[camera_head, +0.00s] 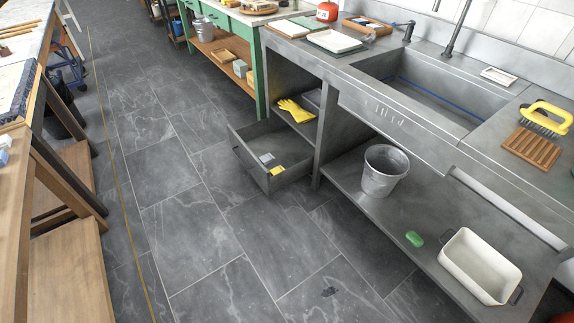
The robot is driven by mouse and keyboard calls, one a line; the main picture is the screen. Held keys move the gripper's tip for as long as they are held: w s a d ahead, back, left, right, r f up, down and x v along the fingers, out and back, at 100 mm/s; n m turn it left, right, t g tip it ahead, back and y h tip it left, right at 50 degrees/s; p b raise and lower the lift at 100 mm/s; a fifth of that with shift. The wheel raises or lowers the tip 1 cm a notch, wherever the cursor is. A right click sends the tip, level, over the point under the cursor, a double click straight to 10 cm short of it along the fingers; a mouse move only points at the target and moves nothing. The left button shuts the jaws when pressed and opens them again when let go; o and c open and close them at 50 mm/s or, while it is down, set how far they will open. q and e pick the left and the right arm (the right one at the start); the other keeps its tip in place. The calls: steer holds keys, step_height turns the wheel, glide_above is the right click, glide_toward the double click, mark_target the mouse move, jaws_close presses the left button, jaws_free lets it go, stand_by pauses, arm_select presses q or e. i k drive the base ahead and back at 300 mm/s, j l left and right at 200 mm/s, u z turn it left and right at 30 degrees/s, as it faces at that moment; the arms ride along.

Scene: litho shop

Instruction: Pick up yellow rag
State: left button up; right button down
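A small folded yellow cloth (277,170), which looks like the yellow rag, lies in an open grey drawer (247,158) under the left end of the metal sink counter. A small grey item (267,159) lies beside it in the drawer. Yellow gloves (297,111) lie on the shelf above the drawer. Neither of my grippers is in view.
The drawer juts out into the tiled floor aisle (180,190), which is mostly clear. A metal bucket (384,171), a green soap bar (414,239) and a white basin (478,265) are on the lower shelf at right. Wooden workbenches (65,270) line the left.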

mark_target(279, 169)
steer(key=i+j+z, duration=0.3)
steer(key=i+j, duration=0.15)
steer(key=i+j+z, duration=0.3)
steer(key=i+j, duration=0.25)
steer(key=i+j+z, duration=0.3)
steer(key=j, duration=0.35)
steer(key=i, duration=0.1)
